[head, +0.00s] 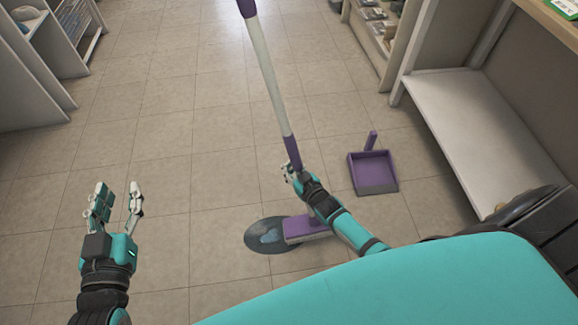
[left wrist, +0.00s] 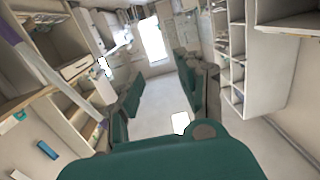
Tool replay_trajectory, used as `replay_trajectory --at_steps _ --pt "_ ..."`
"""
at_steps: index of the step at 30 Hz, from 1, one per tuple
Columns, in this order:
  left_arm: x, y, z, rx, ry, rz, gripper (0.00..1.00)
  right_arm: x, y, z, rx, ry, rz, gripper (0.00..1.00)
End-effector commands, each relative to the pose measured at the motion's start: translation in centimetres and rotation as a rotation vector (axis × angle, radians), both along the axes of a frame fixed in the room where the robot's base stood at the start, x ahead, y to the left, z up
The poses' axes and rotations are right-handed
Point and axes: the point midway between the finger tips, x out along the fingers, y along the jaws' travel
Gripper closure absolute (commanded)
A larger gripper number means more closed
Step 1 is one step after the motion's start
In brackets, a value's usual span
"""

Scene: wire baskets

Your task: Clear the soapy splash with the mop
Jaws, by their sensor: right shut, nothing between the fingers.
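The mop's white and purple handle (head: 266,70) leans up and away across the head view. Its purple head (head: 305,229) is on the floor, partly hidden by my right arm. The soapy splash (head: 257,239) is a dark round wet patch with a bluish middle, and the mop head overlaps its right side. My right gripper (head: 291,172) is shut at the lower purple part of the handle. It overlaps the handle in the picture, with nothing visible clasped between its fingertips. My left gripper (head: 118,190) is open and empty above the floor, left of the splash.
A purple dustpan (head: 373,172) lies on the floor right of the mop. A low white shelf (head: 483,128) stands at the right, and white shelving (head: 28,75) at the left. The left wrist view shows shelves (left wrist: 240,60) and the aisle.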

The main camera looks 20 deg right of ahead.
Motion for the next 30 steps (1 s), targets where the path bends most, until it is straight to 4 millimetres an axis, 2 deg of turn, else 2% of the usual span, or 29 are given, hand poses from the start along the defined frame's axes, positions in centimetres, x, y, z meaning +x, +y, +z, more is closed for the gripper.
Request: replay_trajectory --at_steps 30 --pt "0.20 -0.11 0.84 -0.011 -0.045 -0.002 0.62 -0.12 0.09 -0.46 0.001 0.005 0.000 1.00"
